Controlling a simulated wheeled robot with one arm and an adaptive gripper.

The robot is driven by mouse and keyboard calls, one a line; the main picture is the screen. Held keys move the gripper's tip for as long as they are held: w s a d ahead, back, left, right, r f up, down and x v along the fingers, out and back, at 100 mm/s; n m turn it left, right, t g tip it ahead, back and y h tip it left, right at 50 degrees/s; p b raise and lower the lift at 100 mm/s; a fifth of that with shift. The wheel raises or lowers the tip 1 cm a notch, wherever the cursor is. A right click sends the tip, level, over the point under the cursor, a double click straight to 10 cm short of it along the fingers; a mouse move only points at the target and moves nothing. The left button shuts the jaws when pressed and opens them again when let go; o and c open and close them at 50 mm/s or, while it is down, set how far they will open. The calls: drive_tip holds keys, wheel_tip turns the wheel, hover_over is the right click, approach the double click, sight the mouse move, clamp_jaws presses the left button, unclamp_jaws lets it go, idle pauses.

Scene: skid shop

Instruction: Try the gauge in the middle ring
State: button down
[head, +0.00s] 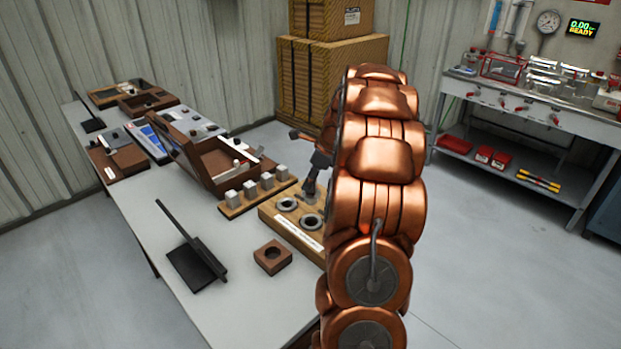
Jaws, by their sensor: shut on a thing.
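A wooden ring board (270,222) with a white label lies near the table's right edge. Two grey metal rings show on it: a left ring (287,204) and a nearer ring (311,222). My copper arm covers the board's right end, so I cannot tell whether another ring is there. My gripper (312,188) is above the far side of the board, pointing down behind the two visible rings. It is shut on the gauge, which is small, dark and mostly hidden. I cannot tell whether the gauge touches anything below it.
A wooden strip with several pale blocks (267,181) stands just behind the board. A small wooden block with a square hole (273,257) and a black stand (192,264) are in front. An open brown case (222,165) stands further back. The near tabletop (215,310) is clear.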

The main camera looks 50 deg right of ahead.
sight(310, 197)
wheel_tip(310, 197, down, 4)
drive_tip(key=shift+f+b, duration=0.1)
drive_tip(key=shift+b, duration=1)
drive_tip(key=shift+f, duration=1.05)
drive_tip(key=shift+p, duration=0.35)
drive_tip(key=shift+f+p, duration=0.15)
drive_tip(key=shift+p, duration=0.4)
idle(0.5)
drive_tip(key=shift+f, duration=2)
idle(2.2)
